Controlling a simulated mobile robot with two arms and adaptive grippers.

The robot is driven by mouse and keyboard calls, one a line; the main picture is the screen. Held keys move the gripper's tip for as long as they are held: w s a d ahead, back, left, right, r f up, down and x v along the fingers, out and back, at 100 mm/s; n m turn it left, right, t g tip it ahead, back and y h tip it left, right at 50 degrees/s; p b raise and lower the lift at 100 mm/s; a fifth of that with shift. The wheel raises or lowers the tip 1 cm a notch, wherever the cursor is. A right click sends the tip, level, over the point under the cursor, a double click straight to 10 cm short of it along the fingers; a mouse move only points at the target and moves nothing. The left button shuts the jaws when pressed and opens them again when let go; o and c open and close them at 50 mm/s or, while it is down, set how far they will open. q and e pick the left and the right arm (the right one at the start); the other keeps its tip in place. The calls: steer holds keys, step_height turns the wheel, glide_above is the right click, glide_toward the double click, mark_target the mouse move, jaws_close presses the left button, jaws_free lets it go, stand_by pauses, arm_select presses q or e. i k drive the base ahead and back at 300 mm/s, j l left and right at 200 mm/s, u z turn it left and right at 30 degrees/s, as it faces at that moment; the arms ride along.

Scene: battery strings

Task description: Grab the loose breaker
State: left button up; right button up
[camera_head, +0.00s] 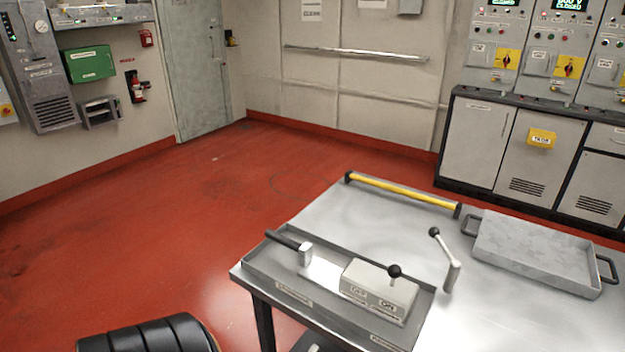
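A grey box with a black-knobbed lever (378,291), which looks like the loose breaker, sits in a shallow dark-rimmed tray (262,273) on the near-left part of the metal table. Two small labels show on its front. A tool with a black grip and a pale metal head (305,255) lies in the same tray, left of the box. Neither of my grippers shows in this view.
The metal table (350,215) has a yellow bar (405,193) along its far edge. A crank (453,272) and an empty grey tray (540,250) are to the right. Cabinets (540,155) stand behind. A black ribbed object (150,338) is at bottom left. Red floor is clear at left.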

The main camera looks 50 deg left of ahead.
mark_target(366, 286)
steer(key=u, duration=1.4)
steer(key=k+l+u, duration=0.2)
